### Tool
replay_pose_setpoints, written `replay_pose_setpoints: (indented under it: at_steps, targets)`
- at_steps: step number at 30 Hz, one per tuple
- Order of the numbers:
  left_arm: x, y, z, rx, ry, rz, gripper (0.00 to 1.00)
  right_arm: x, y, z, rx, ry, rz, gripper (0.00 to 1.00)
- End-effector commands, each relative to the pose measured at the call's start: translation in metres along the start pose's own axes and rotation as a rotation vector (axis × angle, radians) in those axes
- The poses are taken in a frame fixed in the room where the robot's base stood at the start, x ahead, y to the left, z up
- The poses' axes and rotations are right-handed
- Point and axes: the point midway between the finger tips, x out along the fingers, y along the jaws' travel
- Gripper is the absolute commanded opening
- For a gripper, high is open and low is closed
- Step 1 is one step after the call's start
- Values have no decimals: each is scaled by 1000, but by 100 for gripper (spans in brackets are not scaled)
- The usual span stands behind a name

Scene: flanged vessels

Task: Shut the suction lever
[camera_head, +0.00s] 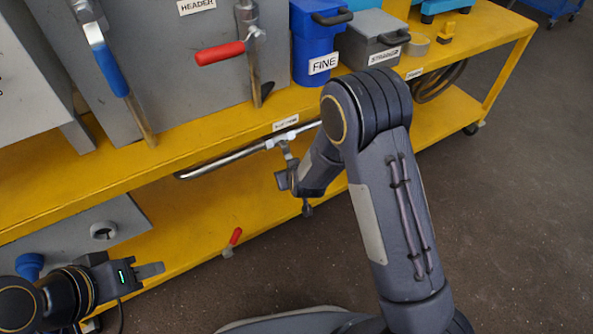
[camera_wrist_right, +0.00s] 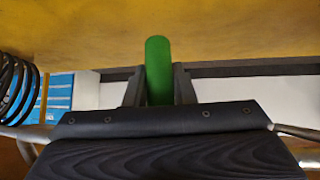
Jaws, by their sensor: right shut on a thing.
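A valve (camera_head: 288,140) sits on a steel pipe (camera_head: 225,161) along the front edge of the yellow cart, below a small label (camera_head: 285,123) too small to read surely. In the right wrist view a green lever handle (camera_wrist_right: 158,60) stands between the two fingers of my right gripper (camera_wrist_right: 159,88), which is shut on it. In the head view my right gripper (camera_head: 287,180) is just below the valve, and the green handle is hidden there. My left gripper (camera_head: 148,270) is low at the left, away from the valve; its finger gap does not show.
A red-handled lever (camera_head: 220,53) and a blue-handled lever (camera_head: 110,68) stand above the cart top. A blue FINE bin (camera_head: 315,45) and a grey STRAINER box (camera_head: 372,45) are behind the valve. A small red-handled part (camera_head: 235,237) shows below. The floor (camera_head: 510,200) at right is clear.

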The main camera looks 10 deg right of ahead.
Motion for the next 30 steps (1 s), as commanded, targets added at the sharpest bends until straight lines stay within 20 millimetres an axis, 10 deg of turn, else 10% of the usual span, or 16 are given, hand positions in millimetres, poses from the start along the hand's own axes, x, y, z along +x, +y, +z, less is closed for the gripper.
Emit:
replay_pose_setpoints:
  at_steps: [22,23,30]
  targets:
    - [5,-2,3,0,0,0,36,-1,-9,2,65,-21,-66,0]
    - [5,-2,3,0,0,0,36,-1,-9,2,65,-21,-66,25]
    - [5,-2,3,0,0,0,36,-1,-8,2,64,-19,-64,45]
